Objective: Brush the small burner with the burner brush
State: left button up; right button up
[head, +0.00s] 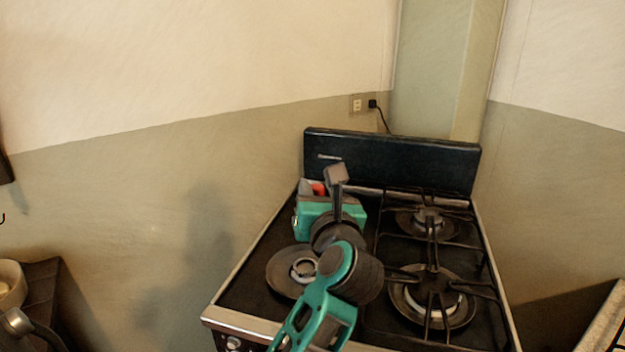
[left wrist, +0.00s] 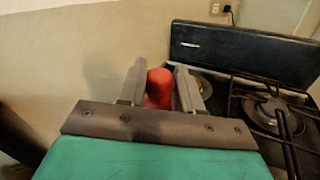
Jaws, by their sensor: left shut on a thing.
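My left gripper (head: 316,188) is over the back left of the stove top. It is shut on a red thing (left wrist: 160,88), which shows between the two fingers in the left wrist view. This looks like the burner brush, but its bristles are hidden, and only a bit of red shows in the head view (head: 319,189). The front left burner (head: 303,270) has a small ring in a round dark pan and no grate over it. I cannot tell for sure which burner is the small one. The back left burner area is hidden behind my arm in the head view.
The stove (head: 255,285) stands in a corner with a dark backboard (head: 400,160). The back right burner (head: 427,222) and front right burner (head: 460,310) sit under black grates. A wall socket (head: 357,104) has a plug and cord. A dark counter (head: 45,290) is at left.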

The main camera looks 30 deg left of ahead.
pick_arm(q)
jog(key=shift+w+a, duration=0.1)
jog(key=shift+w, duration=0.05)
jog(key=shift+f, duration=0.1)
jog(key=shift+f+b, duration=0.55)
jog(key=shift+b, duration=0.15)
notch_tip(320, 180, down, 3)
jog(key=b, duration=0.3)
jog(key=shift+f+b, duration=0.8)
jog(key=shift+f, duration=0.05)
pick_arm(e)
jog(key=shift+y, duration=0.3)
jog(key=f, duration=0.1)
jog(key=a+f, duration=0.1)
jog(key=f, duration=0.1)
jog(key=shift+w+a+f, duration=0.35)
jog(key=shift+w+a, duration=0.05)
pick_arm(q)
jog(key=shift+r, duration=0.1)
